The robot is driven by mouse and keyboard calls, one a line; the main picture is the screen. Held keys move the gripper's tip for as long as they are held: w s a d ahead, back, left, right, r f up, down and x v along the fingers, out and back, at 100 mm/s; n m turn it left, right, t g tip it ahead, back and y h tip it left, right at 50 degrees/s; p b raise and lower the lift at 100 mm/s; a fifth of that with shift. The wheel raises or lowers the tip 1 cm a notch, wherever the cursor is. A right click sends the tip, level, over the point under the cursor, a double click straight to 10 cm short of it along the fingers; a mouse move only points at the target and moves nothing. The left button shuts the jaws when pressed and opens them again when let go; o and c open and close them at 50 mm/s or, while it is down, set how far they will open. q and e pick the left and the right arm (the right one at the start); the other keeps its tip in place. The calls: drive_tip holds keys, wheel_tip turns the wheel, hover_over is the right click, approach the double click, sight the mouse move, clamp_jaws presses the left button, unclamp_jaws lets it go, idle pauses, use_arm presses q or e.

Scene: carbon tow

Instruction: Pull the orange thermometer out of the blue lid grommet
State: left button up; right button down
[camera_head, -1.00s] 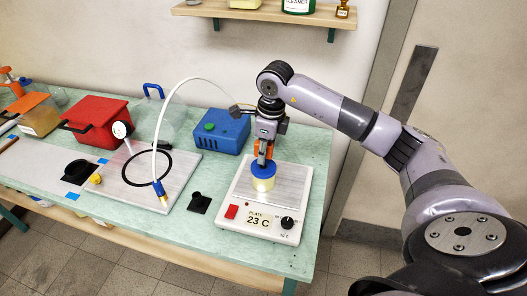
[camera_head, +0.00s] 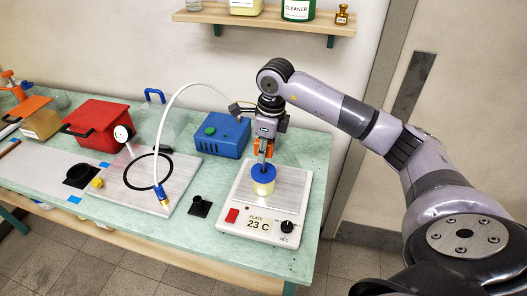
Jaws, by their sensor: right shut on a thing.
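The blue lid (camera_head: 263,173) sits on a pale yellow cup (camera_head: 263,188), which stands upright on the white hot plate (camera_head: 234,199). My right gripper (camera_head: 263,157) is directly above the lid, pointing down and shut on the thermometer. Orange shows at the fingers, but the thermometer is mostly covered by them and I cannot make out its outline. The grommet is too small and covered to tell, so I cannot see how deep the thermometer sits. My left gripper is not in view.
A blue box (camera_head: 222,135) stands just behind the hot plate. A pale hose (camera_head: 166,112) arches over a metal plate (camera_head: 183,185) to the left. A small black stand (camera_head: 199,206) lies between the plates. A red bin (camera_head: 101,128) is farther left, and a shelf (camera_head: 265,20) hangs above.

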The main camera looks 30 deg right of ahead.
drive_tip(key=shift+r+p, duration=1.1)
drive_tip(key=shift+r, duration=0.9)
drive_tip(key=shift+r+p, duration=0.95)
drive_tip(key=shift+r, duration=0.55)
drive_tip(key=shift+r+p, duration=0.95)
drive_tip(key=shift+r, duration=0.5)
drive_tip(key=shift+r+p, duration=1)
drive_tip(key=shift+r, duration=0.55)
